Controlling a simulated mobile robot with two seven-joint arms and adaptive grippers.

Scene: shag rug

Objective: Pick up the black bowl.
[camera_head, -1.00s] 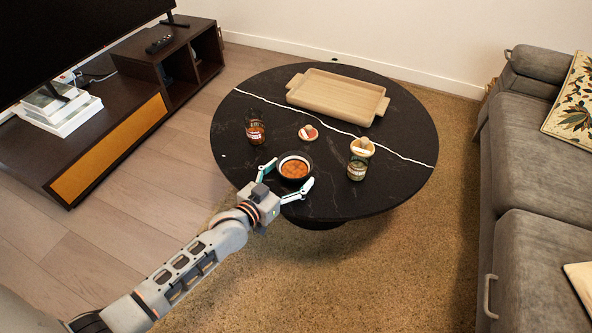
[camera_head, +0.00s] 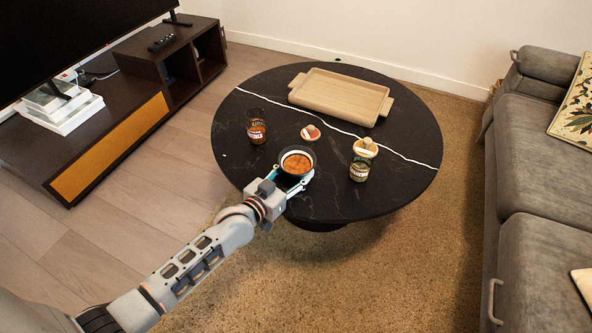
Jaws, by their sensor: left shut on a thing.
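The black bowl (camera_head: 284,172) holds orange-red contents and is at the near side of the round black table (camera_head: 330,200). My left gripper (camera_head: 290,180) reaches in from the lower left and is shut on the near part of the bowl. The bowl looks upright. I cannot tell whether its base is touching the table. My right gripper is out of view.
A glass jar (camera_head: 257,128) stands left of the bowl, and another jar (camera_head: 360,168) stands to its right. Small bowls (camera_head: 310,133) (camera_head: 366,148) with round items lie behind it. A wooden tray (camera_head: 340,95) is at the back. A grey sofa (camera_head: 545,150) bounds the right.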

